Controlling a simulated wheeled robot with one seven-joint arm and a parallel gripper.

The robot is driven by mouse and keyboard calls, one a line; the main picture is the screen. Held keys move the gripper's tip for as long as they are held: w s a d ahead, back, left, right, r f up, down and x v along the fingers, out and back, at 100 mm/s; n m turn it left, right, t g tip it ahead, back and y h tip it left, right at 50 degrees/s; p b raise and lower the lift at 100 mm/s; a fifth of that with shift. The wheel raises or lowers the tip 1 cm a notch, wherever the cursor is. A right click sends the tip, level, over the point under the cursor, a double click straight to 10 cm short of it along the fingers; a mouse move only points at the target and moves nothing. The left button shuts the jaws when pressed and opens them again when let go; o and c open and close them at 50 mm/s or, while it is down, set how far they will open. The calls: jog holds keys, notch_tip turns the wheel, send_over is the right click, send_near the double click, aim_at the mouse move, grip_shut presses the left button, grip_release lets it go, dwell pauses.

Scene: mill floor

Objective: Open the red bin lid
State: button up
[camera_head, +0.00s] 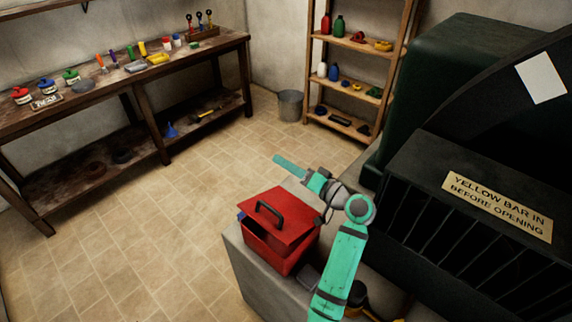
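The red bin (268,252) stands on a grey block at the lower middle of the head view. Its red lid (290,207) lies over the top and has a black handle (269,211). A dark line shows under the lid's front edge; I cannot tell whether the lid sits fully closed. A bit of blue shows at the bin's left corner. My teal arm rises to the right of the bin and bends back left. My gripper (278,160) is at the arm's far end, beyond and above the lid, apart from the handle. Its fingers are too small to read.
A dark machine (470,190) with a sign reading "YELLOW BAR IN BEFORE OPENING" (497,205) stands close on the right. A workbench (120,85) with tools and jars is at left. A shelf (350,80) and a metal bucket (291,105) stand behind. The tiled floor is clear.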

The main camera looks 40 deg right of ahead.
jog(key=s+d, duration=0.1)
jog(key=s, duration=0.9)
jog(key=shift+s, duration=0.4)
jog(key=shift+d, duration=0.1)
